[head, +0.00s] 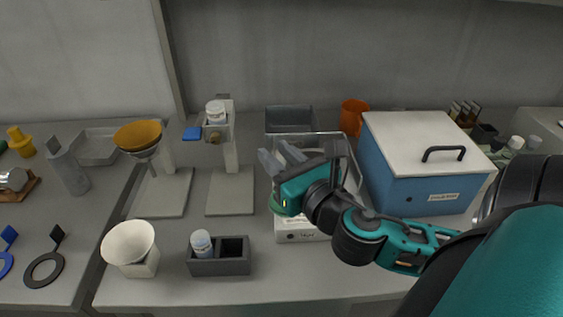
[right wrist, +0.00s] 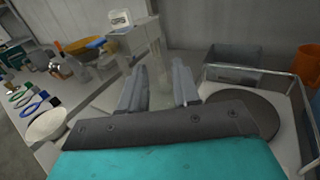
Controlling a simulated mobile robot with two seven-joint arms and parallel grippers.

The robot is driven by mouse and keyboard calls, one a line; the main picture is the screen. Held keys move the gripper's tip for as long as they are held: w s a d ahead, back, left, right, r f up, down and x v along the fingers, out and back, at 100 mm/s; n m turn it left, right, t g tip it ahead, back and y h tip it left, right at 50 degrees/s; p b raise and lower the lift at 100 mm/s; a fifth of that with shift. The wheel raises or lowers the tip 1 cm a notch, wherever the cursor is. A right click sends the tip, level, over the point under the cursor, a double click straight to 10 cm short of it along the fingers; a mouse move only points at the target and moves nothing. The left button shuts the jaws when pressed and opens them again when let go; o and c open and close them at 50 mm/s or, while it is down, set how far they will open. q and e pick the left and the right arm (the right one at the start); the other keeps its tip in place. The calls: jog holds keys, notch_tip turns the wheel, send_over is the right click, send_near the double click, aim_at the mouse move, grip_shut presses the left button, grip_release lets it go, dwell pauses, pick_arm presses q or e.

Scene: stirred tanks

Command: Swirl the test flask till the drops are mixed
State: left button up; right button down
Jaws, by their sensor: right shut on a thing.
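My left gripper is not in view.
A blue box (head: 413,180) with a white lid stands right of the gripper. An orange cup (head: 353,115) and grey bin (head: 289,119) are behind. A funnel stand (head: 163,194), bottle stand (head: 230,192), white cone (head: 129,243) and grey holder (head: 221,266) stand left.

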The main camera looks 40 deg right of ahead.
jog(key=shift+w+a, duration=1.15)
jog(key=shift+a, duration=1.25)
jog(key=shift+s+d, duration=0.2)
jog(key=shift+s, duration=0.65)
jog(key=shift+s+d, duration=0.2)
jog(key=shift+s, duration=0.7)
jog(key=shift+s+d, duration=0.2)
jog(key=shift+s, duration=0.65)
jog(key=shift+d, duration=0.8)
jog(key=shift+w+d, duration=0.35)
jog(key=shift+d, duration=0.1)
jog(key=shift+w+d, duration=0.3)
jog(key=shift+w, duration=0.05)
jog(key=shift+w+d, duration=0.3)
jog(key=shift+w, duration=0.5)
